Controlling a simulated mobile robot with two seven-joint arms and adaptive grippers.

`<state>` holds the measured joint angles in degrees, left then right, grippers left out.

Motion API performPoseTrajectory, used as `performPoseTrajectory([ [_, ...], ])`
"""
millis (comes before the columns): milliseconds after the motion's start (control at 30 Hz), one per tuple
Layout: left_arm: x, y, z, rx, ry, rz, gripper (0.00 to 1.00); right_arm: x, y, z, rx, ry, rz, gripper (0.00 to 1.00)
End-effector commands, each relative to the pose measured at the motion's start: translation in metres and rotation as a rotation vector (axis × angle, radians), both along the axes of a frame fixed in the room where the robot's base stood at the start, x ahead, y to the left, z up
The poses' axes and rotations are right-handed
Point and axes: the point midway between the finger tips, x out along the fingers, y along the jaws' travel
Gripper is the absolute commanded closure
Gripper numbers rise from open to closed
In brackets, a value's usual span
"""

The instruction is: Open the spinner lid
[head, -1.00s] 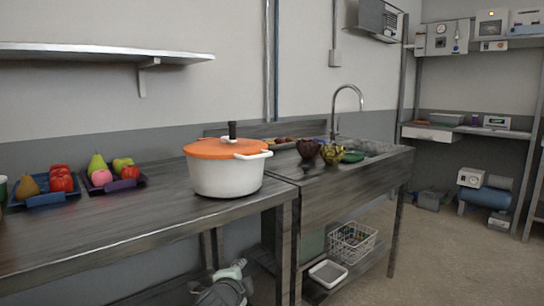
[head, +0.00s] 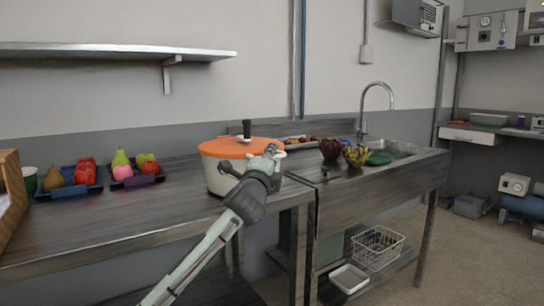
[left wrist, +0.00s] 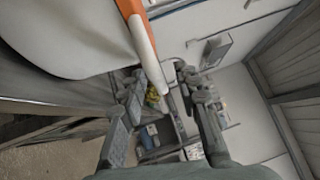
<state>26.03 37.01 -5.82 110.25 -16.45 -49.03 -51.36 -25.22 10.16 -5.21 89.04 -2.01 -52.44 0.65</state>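The white pot (head: 213,175) stands on the metal counter with its orange lid (head: 222,147) seated on top. A dark upright knob (head: 247,127) rises from the lid. My left gripper (head: 266,157) is in front of the pot's right side, below the knob, and hides part of the pot and its right handle. In the left wrist view, the pot wall (left wrist: 75,35) and orange rim (left wrist: 136,22) are very close at the upper left. Contact with the pot cannot be told. My right gripper is out of view.
Trays of fruit (head: 75,190) stand left of the pot, with a wooden box (head: 10,200) at the far left edge. A dark red item (head: 333,147) and an artichoke-like item (head: 356,155) lie right, near the sink. The counter front left of my arm is clear.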

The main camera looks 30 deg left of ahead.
Motion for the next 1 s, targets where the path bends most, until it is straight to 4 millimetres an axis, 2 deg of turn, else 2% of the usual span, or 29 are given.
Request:
performPoseTrajectory([
  [333,0.0061,0.0021,0.0000,0.000,0.001,-0.001,0.68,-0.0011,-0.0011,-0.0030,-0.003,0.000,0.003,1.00],
  [600,0.0059,0.0022,0.0000,0.000,0.001,-0.001,1.00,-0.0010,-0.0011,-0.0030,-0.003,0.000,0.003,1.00],
  [1000,0.0057,0.0022,0.0002,0.000,0.001,-0.001,1.00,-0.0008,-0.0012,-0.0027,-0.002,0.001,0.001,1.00],
])
